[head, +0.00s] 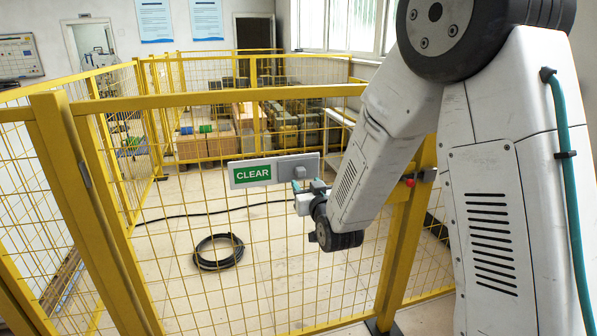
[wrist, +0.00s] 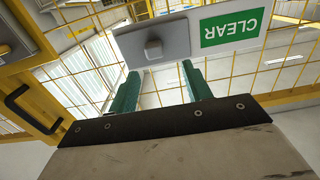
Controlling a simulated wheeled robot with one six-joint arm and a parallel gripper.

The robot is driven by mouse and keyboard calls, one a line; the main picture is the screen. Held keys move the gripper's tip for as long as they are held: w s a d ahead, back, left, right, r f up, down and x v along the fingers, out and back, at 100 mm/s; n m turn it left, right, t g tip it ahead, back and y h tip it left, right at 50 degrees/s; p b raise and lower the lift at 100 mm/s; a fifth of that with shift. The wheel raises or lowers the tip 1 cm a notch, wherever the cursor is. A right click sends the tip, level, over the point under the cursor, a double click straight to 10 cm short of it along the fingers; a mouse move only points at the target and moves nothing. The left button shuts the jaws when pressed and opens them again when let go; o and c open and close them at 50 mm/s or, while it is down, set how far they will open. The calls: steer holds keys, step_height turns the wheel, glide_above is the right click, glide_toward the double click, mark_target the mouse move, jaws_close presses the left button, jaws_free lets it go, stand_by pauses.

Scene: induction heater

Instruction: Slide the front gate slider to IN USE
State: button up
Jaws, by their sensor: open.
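The front gate slider is a grey plate (head: 308,160) on the yellow mesh gate, with a green CLEAR sign (head: 252,174) at its left and a small grey knob (head: 299,172) on its right part. No IN USE text shows. In the wrist view the picture is turned over: the knob (wrist: 153,48) is left of the upside-down CLEAR sign (wrist: 231,27). My gripper (head: 309,186) is just below and right of the knob in the head view. Its two green fingers (wrist: 159,68) are open and empty, with the knob a little beyond their tips, between them sideways.
The yellow mesh gate (head: 230,101) and its posts stand close around my arm. A red button (head: 409,182) sits on the right post. Behind the mesh are a coiled black hose (head: 219,251) on the floor and stacked boxes. A black handle (wrist: 30,108) shows in the wrist view.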

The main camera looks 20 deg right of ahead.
mark_target(302, 172)
steer(key=w, duration=0.5)
steer(key=w+d, duration=0.1)
steer(key=w, duration=0.1)
steer(key=shift+w, duration=0.3)
